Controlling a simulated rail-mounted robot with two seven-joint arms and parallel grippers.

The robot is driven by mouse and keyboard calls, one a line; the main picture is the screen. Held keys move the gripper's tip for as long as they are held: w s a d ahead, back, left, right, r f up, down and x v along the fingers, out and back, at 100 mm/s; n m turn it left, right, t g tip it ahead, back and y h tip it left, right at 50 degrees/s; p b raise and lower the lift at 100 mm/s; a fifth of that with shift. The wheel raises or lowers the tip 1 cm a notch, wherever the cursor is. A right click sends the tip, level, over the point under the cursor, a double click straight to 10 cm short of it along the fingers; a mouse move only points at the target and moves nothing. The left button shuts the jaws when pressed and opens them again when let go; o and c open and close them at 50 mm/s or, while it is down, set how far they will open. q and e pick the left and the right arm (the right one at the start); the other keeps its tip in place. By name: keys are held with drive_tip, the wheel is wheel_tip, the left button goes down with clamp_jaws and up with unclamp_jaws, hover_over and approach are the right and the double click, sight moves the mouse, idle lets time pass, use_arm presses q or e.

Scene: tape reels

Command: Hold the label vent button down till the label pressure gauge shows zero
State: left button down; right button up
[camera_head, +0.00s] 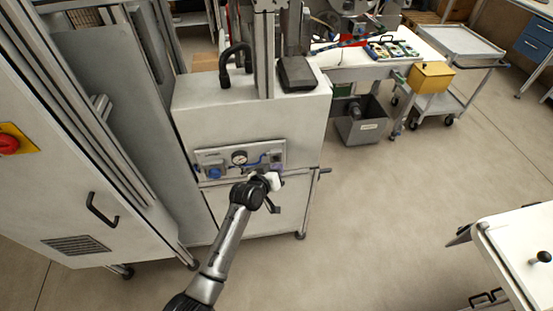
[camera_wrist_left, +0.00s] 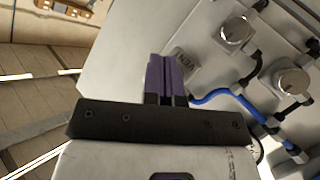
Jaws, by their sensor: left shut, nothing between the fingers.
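The pressure gauge (camera_head: 239,157) is a small round white dial with a dark rim on the grey panel (camera_head: 207,157) of the white machine. Its needle is too small to read. My left gripper (camera_head: 277,167) is at the right end of this panel. In the left wrist view its purple fingers (camera_wrist_left: 166,78) are shut together, with nothing between them, and point at the panel face. A label (camera_wrist_left: 184,58) with part of the word VENT shows right beside the fingertips. The vent button is hidden behind the fingers; I cannot tell whether they touch or press it. My right gripper is out of view.
A blue knob (camera_head: 213,174) is at the panel's left end. Metal fittings (camera_wrist_left: 235,35) and a blue hose (camera_wrist_left: 222,97) are close right of the fingers. A black door handle (camera_head: 271,205) is below my gripper.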

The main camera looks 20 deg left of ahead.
use_arm(q)
drive_tip(key=shift+w+a, duration=0.1)
drive_tip(key=shift+w, duration=0.1)
drive_tip(key=shift+w+a, duration=0.1)
drive_tip(key=shift+w, duration=0.05)
drive_tip(key=shift+w+a, duration=0.2)
drive_tip(key=shift+w, duration=0.1)
idle(0.8)
idle(2.1)
